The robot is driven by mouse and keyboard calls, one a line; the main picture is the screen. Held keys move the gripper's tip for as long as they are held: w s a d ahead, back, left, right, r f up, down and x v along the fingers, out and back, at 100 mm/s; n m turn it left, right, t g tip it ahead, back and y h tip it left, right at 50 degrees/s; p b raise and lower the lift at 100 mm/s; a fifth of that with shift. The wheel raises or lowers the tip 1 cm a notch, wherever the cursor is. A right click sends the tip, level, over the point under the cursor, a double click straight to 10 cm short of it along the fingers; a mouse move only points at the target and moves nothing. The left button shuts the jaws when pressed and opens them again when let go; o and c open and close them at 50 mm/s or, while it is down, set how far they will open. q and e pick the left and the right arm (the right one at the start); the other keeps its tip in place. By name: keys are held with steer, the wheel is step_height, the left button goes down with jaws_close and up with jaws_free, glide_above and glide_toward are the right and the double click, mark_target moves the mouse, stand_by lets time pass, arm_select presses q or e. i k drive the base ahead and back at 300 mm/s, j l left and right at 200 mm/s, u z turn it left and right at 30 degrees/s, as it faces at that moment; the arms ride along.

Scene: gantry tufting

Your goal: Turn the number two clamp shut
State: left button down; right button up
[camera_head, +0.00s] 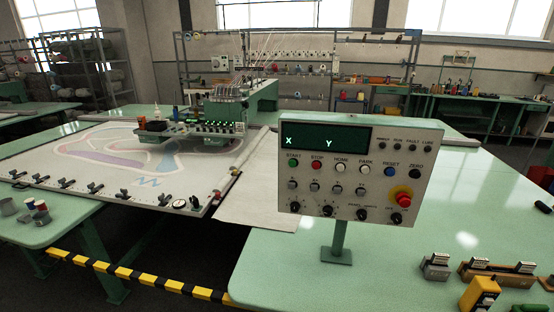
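Several small black clamps sit in a row along the front edge of the white tufting frame (100,197) at the left. They include a clamp (18,174) at the left end, the one beside it (39,178), a middle clamp (94,188) and one farther right (164,199). No number is readable on them, so I cannot tell which is number two. They are too small to tell whether each is open or shut. Neither of my grippers is in view.
The gantry head (215,125) is over the cloth. A yellow-black striped bar (135,275) runs low in front. Spools (30,203) lie on the left table.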

mark_target(125, 192)
steer(key=j+u, duration=0.1)
steer(key=u, duration=0.7)
steer(key=i+j+u, duration=0.45)
steer(key=i+u, duration=0.55)
steer(key=i, duration=0.15)
steer(key=i+j, duration=0.1)
steer(key=i, duration=0.35)
